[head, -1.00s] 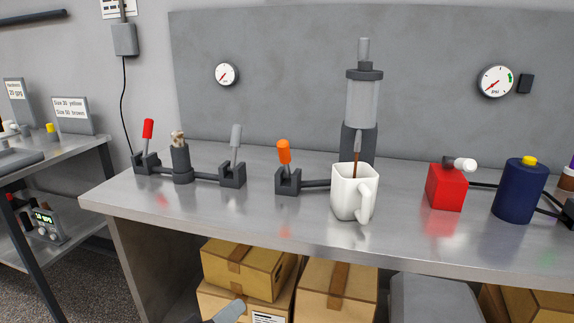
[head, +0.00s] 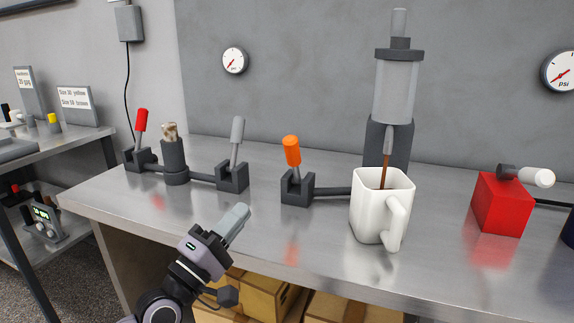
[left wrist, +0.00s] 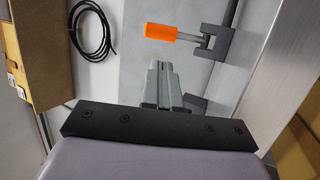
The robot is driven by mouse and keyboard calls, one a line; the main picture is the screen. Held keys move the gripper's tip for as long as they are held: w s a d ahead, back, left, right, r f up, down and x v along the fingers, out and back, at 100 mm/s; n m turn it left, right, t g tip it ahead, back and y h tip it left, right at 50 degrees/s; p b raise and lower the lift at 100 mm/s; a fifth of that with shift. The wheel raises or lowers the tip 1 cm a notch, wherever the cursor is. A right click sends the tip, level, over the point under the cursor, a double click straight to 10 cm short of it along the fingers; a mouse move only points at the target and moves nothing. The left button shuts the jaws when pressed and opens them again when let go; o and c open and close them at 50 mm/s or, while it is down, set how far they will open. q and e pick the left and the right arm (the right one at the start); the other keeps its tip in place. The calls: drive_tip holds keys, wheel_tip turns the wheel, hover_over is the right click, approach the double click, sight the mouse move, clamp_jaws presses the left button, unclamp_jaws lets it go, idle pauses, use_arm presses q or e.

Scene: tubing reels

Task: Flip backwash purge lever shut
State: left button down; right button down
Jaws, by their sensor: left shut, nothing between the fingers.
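Three upright levers stand in dark brackets on the metal bench: a red-handled lever (head: 140,121) at the left, a grey-handled lever (head: 237,132) in the middle and an orange-handled lever (head: 292,152) at the right. I cannot tell from any label which is the backwash purge lever. My left gripper (head: 241,211) is shut and empty, in front of the grey and orange levers and apart from both. In the left wrist view the orange lever (left wrist: 160,32) shows just beyond the fingertips (left wrist: 160,68). My right gripper is not in view.
A white mug (head: 376,215) stands right of the orange lever, below a grey cylinder (head: 394,90). A red block with a white-ended valve (head: 500,205) is farther right. The bench (head: 318,235) is clear in front of the levers. Cardboard boxes (head: 262,295) sit underneath.

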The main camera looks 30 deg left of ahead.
sight(288, 155)
use_arm(q)
drive_tip(key=shift+r, duration=0.1)
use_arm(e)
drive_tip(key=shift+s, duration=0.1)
